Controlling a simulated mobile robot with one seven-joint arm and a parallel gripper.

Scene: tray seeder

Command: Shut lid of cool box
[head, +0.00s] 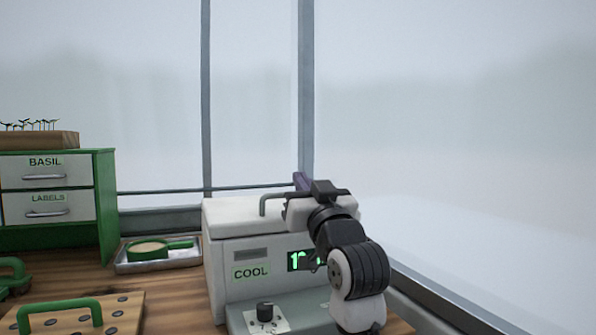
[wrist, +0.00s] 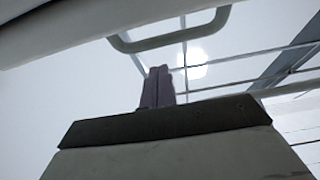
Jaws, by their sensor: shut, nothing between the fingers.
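The white cool box (head: 222,268), marked COOL, stands on the bench in the head view. Its white lid (head: 232,208) lies roughly level across the top; whether it is fully seated I cannot tell. A grey bar handle (head: 263,206) stands on the lid, partly hidden by my arm. My gripper (head: 300,181) is over the right part of the lid, its purple fingers pointing up and away. In the wrist view my gripper (wrist: 158,86) is shut and empty. The handle (wrist: 170,41) shows beyond the fingertips, with no clear contact.
A grey control panel with a dark knob (head: 265,311) is in front of the box. To the left are a metal tray (head: 124,267) with a green scoop (head: 150,250), a wooden board (head: 68,318) with a green handle, and a green drawer cabinet (head: 106,205). Windows stand close behind and right.

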